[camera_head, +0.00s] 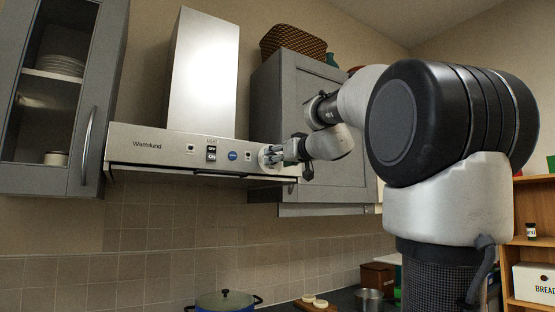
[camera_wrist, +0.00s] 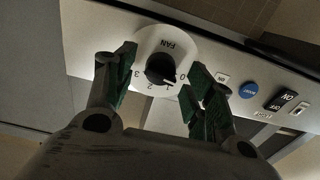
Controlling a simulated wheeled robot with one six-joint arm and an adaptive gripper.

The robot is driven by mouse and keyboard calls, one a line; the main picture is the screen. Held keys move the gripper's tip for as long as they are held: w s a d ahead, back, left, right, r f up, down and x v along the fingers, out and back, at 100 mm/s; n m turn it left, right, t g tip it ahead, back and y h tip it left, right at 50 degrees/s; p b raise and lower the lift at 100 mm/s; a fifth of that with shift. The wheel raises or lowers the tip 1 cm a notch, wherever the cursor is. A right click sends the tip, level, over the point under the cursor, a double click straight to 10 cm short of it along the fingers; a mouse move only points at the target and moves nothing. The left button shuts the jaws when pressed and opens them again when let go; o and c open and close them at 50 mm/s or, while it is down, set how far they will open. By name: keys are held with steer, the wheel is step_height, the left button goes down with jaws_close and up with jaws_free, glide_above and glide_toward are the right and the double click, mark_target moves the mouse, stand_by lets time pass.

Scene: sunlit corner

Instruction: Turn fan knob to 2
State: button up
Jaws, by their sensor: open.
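The range hood (camera_head: 150,143) hangs on the tiled wall, with the fan control near the right end of its front panel. In the wrist view the black fan knob (camera_wrist: 160,69) sits on a round white dial (camera_wrist: 163,42) marked FAN, 0, 1, 2 and 3. A light mark on the knob seems to point toward the 0 and 1 side. My gripper (camera_head: 272,155) is at the dial, open. In the wrist view its green-padded fingers (camera_wrist: 162,64) stand on either side of the knob, with gaps; contact is not visible.
A blue button (camera_head: 233,155) and light switches (camera_head: 211,153) sit left of the dial in the head view. Grey cabinets flank the hood, the right one (camera_head: 330,150) close behind my arm. A pot (camera_head: 228,300) stands below.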

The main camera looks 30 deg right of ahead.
steer(key=shift+w, duration=0.55)
steer(key=shift+c, duration=0.4)
steer(key=c, duration=1)
steer(key=shift+o, duration=0.2)
